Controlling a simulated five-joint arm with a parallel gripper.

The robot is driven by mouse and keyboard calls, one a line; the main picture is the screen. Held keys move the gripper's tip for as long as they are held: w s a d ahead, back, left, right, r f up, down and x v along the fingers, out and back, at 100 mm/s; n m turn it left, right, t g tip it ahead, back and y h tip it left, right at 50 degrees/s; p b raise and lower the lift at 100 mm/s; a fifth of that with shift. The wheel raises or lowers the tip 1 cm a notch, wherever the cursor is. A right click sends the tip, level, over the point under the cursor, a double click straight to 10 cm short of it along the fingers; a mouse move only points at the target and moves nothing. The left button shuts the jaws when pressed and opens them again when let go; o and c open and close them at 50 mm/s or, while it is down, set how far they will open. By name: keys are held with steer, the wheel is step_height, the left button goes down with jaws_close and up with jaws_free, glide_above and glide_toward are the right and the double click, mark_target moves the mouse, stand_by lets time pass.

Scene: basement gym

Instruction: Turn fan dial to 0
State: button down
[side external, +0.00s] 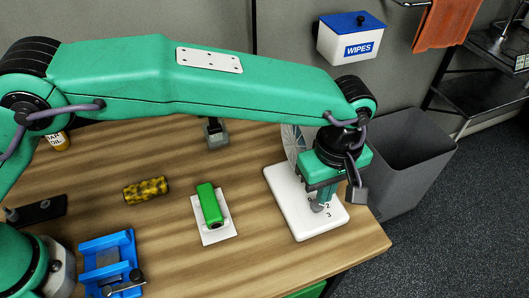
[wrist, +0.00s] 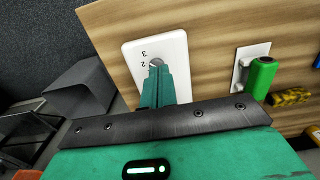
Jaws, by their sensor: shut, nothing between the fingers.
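The fan's white base (side external: 283,195) lies on the right end of the wooden table, with its wire cage (side external: 292,143) partly hidden behind my arm. The base also shows in the wrist view (wrist: 178,45), with the digits 2 and 3 readable; no 0 is visible. A small grey dial (wrist: 156,62) sits on the base just beyond my fingertips. My gripper (side external: 319,208) points down over the base at the dial, fingers shut and empty. In the wrist view the fingers (wrist: 158,78) overlap the dial's near side. Whether they touch it, and where its pointer faces, I cannot tell.
A green object (side external: 209,204) lies on a white plate (side external: 216,235) left of the fan. A yellow-black roll (side external: 146,190) and a blue holder (side external: 108,263) are farther left. A grey bin (side external: 411,150) stands past the table's right edge. Bare wood separates these things.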

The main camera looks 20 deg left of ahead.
mark_target(317, 207)
steer(key=shift+f, duration=0.25)
steer(key=shift+f, duration=3.4)
steer(key=shift+w, duration=0.25)
steer(key=shift+w+d, duration=0.55)
steer(key=shift+w, duration=0.3)
steer(key=shift+d, duration=0.1)
steer(key=shift+s+d, duration=0.25)
steer(key=shift+d, duration=0.1)
steer(key=shift+r, duration=0.15)
